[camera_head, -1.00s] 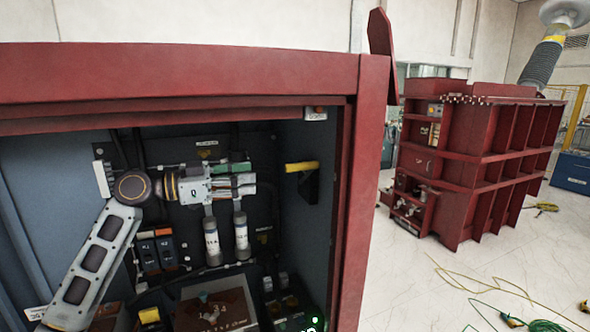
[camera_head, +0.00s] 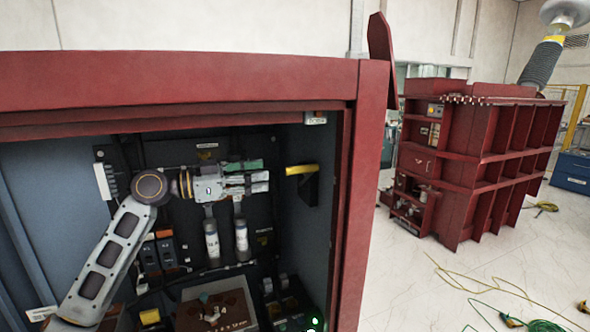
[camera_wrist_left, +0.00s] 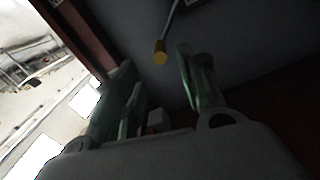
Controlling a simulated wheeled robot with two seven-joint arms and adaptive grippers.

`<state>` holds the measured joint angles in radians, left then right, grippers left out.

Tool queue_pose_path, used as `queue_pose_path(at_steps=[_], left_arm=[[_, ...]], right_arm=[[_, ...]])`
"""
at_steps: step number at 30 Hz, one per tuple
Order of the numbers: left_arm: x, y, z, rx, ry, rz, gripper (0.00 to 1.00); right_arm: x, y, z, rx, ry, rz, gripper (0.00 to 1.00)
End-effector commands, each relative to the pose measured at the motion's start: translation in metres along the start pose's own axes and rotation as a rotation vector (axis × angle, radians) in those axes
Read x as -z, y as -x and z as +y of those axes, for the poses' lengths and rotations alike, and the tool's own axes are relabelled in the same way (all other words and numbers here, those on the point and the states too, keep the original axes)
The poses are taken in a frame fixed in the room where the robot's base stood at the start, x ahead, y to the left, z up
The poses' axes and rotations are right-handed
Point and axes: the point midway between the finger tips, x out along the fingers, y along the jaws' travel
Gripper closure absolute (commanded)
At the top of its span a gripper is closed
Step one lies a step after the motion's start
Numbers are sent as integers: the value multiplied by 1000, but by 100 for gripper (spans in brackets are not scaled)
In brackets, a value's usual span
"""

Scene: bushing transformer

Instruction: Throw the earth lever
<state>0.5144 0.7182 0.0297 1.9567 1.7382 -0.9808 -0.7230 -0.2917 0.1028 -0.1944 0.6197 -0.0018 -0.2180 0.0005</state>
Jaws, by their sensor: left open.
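The earth lever (camera_head: 301,169) has a yellow grip and a dark mount on the right inner wall of the red cabinet. My left gripper (camera_head: 262,177) reaches into the cabinet from the left. It is open and empty, pointing right, with its tips a short gap left of the yellow grip and slightly lower. In the left wrist view, the lever's yellow end (camera_wrist_left: 160,56) on a pale rod lies beyond the two spread fingers (camera_wrist_left: 160,88), between their directions. Nothing is between the fingers. My right gripper is not in view.
The cabinet's red frame (camera_head: 360,200) bounds the opening at right and top. Grey cylinders (camera_head: 241,238) and small switches (camera_head: 165,250) sit below my gripper on the back panel. A box (camera_head: 215,305) lies lower down. Another red cabinet (camera_head: 480,165) stands farther right.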

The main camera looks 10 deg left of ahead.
Motion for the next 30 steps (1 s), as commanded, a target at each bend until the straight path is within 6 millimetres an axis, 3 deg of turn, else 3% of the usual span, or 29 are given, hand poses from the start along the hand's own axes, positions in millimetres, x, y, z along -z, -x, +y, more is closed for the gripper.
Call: queue_pose_path(at_steps=[16, 24, 30], left_arm=[[2, -67, -1, 0, 1, 2, 59], [2, -96, 0, 0, 1, 1, 59], [0, -104, 0, 1, 0, 0, 59]], right_arm=[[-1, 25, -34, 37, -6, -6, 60], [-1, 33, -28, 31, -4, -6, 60], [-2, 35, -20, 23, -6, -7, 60]])
